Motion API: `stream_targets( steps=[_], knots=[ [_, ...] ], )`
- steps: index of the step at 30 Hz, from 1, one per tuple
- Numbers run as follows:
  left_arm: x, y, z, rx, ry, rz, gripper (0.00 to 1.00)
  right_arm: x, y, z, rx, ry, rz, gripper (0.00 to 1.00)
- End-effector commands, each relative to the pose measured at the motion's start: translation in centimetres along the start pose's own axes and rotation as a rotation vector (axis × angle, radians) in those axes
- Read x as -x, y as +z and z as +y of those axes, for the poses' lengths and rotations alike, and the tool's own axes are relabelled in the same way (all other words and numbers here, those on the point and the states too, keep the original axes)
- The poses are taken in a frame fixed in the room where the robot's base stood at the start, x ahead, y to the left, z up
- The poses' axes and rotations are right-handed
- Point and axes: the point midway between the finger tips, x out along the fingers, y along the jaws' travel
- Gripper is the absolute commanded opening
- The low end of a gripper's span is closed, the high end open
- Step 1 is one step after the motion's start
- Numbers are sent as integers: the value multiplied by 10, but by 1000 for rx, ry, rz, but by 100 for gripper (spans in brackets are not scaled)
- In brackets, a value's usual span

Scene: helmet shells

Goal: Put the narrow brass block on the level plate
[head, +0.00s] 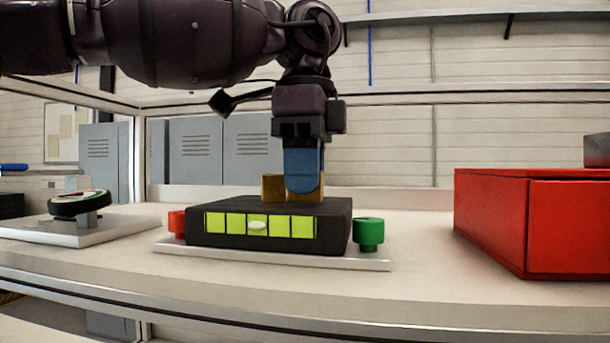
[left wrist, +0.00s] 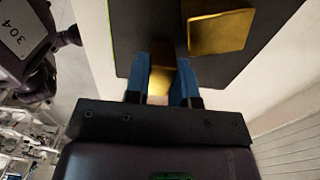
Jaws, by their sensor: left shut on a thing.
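The level plate (head: 220,207) is a dark slab on a pale base, with a yellow-green strip of cells on its front. A white oval (head: 257,225) sits near the strip's middle. My left gripper (head: 303,180) points down over the plate, right of its middle. Its blue fingers are shut on the narrow brass block (left wrist: 160,77), which shows partly behind the front finger in the head view (head: 320,187). The block's lower end is at or close to the plate top; I cannot tell if it touches. A wider brass block (left wrist: 220,32) stands on the plate beside it, left in the head view (head: 272,188).
A red knob (head: 177,223) and a green knob (head: 369,234) flank the plate. A red box (head: 490,220) stands at the right. A round dark device (head: 80,205) on a pale base (head: 70,234) is at the left. The bench between green knob and red box is clear.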

Motion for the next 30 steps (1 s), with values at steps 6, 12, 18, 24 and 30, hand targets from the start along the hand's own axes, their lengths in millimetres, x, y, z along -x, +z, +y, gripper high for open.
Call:
stream_targets(
  steps=[6,12,18,24,30],
  knots=[
    [-3,0,0,0,-1,1,0,0,0,0,0,0,-1,57],
    [-6,0,0,0,-1,1,0,-1,2,0,0,0,-1,57],
    [-6,0,0,0,0,0,49,-1,2,0,0,0,-1,57],
    [-6,0,0,-1,0,0,49,-1,2,0,0,0,-1,57],
    [1,-1,0,0,-2,1,49,0,0,0,0,0,-1,57]
  ],
)
